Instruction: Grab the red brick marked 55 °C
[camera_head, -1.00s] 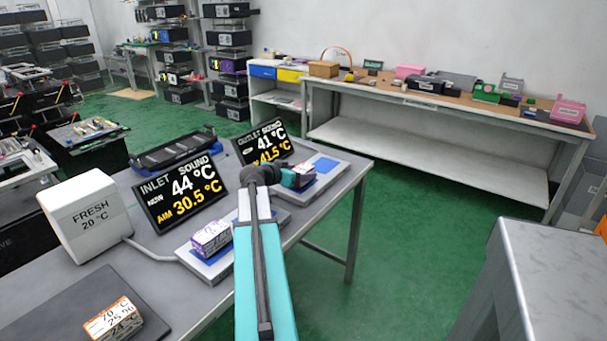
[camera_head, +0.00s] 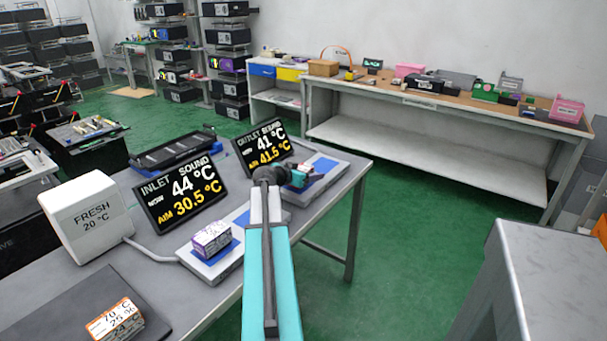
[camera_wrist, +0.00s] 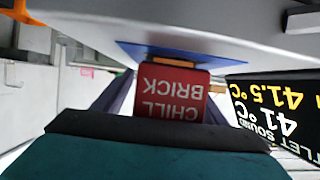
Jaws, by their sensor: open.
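The red brick (camera_wrist: 172,82) shows upside down in the wrist view, with "CHILL BRICK" on its facing side. I cannot read a 55 °C mark on it. It sits on a blue pad (camera_wrist: 135,52) of a grey block. My gripper (camera_wrist: 165,100) is open, with a dark finger on each side of the brick; I cannot tell whether they touch it. In the head view my gripper (camera_head: 298,179) is over the far block's blue pad (camera_head: 326,165), and the brick is mostly hidden there.
The outlet display (camera_head: 262,145) reads 41 °C, aim 41.5 °C, close beside the brick. The inlet display (camera_head: 181,192) reads 44 °C, aim 30.5 °C. A purple-and-white brick (camera_head: 212,238) is on the near block, an orange-and-white one (camera_head: 115,318) on a dark plate.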

